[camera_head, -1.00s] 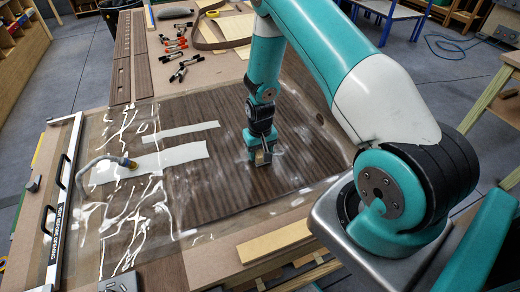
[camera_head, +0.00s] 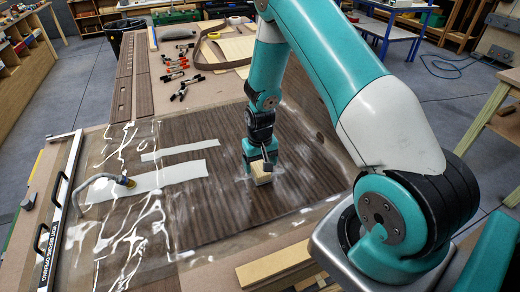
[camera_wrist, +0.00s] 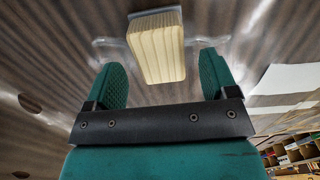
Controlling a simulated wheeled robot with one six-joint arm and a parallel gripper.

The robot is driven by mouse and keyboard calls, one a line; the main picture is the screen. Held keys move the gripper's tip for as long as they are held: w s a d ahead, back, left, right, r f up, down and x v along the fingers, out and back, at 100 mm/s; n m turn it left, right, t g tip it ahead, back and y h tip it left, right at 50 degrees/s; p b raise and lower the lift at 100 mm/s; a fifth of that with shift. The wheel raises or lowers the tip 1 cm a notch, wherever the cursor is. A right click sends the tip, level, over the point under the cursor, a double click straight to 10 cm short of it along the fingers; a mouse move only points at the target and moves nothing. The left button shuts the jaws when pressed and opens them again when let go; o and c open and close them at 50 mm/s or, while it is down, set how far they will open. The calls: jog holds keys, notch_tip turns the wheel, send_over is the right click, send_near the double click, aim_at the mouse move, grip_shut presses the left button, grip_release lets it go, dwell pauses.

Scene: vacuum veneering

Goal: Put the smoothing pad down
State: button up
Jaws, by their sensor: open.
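The smoothing pad (camera_head: 262,176), a pale wood-coloured block, rests on the clear film over the dark striped veneer (camera_head: 215,205). My gripper (camera_head: 259,165) is low over the veneer, right at the pad. In the wrist view the pad (camera_wrist: 157,50) lies between and just beyond the two green fingers. The fingers are spread, with a gap on each side of the pad. The pad's underside is hidden.
A long bar with black handles (camera_head: 58,215) runs along the left edge. Several clamps (camera_head: 176,72) lie behind. The veneer around the pad is clear.

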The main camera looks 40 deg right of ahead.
aim_at(260, 168)
jog(key=s+a+r+n+y+b, duration=0.1)
jog(key=a+r, duration=0.2)
jog(key=r, duration=0.5)
jog(key=s+a+r+n+b, duration=0.1)
jog(key=a+r, duration=0.3)
jog(key=r, duration=0.3)
jog(key=s+a+r+n+y, duration=0.1)
jog(key=s+a+r+n, duration=0.3)
jog(key=s+a+r, duration=0.3)
jog(key=s+a+r+n+y, duration=0.2)
jog(key=s+a+r+n, duration=0.2)
jog(key=s, duration=0.9)
jog(key=a+r, duration=0.3)
jog(key=a, duration=0.1)
jog(key=shift+a, duration=0.25)
jog(key=shift+s+f+b, duration=0.1)
jog(key=shift+b, duration=0.2)
jog(key=shift+f+b, duration=2.5)
